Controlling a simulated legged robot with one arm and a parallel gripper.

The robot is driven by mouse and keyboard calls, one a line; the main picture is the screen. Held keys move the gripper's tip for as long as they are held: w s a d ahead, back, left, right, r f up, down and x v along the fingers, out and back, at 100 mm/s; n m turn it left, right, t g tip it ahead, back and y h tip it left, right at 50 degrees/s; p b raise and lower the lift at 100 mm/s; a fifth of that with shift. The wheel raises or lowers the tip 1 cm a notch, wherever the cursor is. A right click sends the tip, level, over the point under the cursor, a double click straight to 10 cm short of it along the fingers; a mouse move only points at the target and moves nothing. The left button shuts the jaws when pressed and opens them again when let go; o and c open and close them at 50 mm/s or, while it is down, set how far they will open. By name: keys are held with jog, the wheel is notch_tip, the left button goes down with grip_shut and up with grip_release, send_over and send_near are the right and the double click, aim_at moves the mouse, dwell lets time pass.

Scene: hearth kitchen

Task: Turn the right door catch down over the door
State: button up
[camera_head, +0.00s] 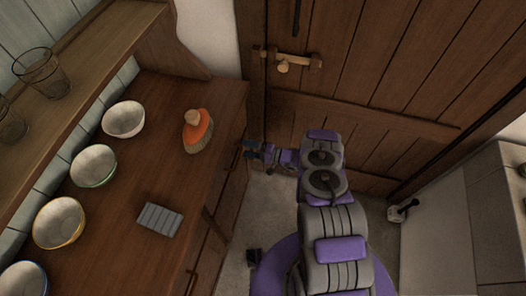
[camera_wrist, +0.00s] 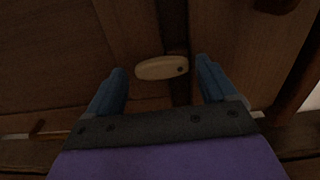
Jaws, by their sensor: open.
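A pale, oval wooden catch (camera_wrist: 155,69) shows in the wrist view, with a dark screw near its right end. It lies nearly level in the picture, reaching left from a dark upright strip (camera_wrist: 180,100) across the edge of a brown wooden panel (camera_wrist: 60,50). My gripper (camera_wrist: 162,66) is open, with one blue finger on each side of the catch; whether either touches it is unclear. In the head view my gripper (camera_head: 250,150) is at the front of the wooden dresser (camera_head: 215,165), below its top edge. The catch cannot be made out there.
On the dresser top are several bowls (camera_head: 123,119), an orange-backed brush (camera_head: 198,132) and a grey ribbed block (camera_head: 159,219). A large plank door (camera_head: 400,65) with a wooden latch (camera_head: 298,60) stands behind my arm. A pale cabinet (camera_head: 440,225) stands at right.

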jog(key=b+v, duration=0.1)
jog(key=v, duration=1.6)
jog(key=w+a+r+n+g, duration=0.1)
jog(key=a+r+g, duration=0.25)
jog(key=r, duration=0.55)
jog(key=w+a+r+n+g, duration=0.1)
jog(key=a+r+n+g, duration=0.15)
jog(key=a+r, duration=0.45)
jog(key=s+a+r+n+g+h, duration=0.1)
jog(key=s+a+r+g+h, duration=0.2)
jog(key=r, duration=0.5)
jog(key=s+a+r+n+g, duration=0.1)
jog(key=s+r+g, duration=0.1)
jog(key=s+r, duration=0.45)
jog(key=s+d+r+g+h, duration=0.1)
jog(key=s+d+r+h, duration=0.1)
jog(key=s+r+h, duration=0.75)
jog(key=s+d+r+m+t+h, duration=0.1)
jog(key=s+d+r+t+h, duration=0.1)
jog(key=s+d, duration=0.3)
jog(key=s+d+r+t+h, duration=0.2)
jog(key=s+d, duration=0.4)
jog(key=s, duration=0.7)
jog(key=shift+s+r+m, duration=0.25)
jog(key=shift+m, duration=0.1)
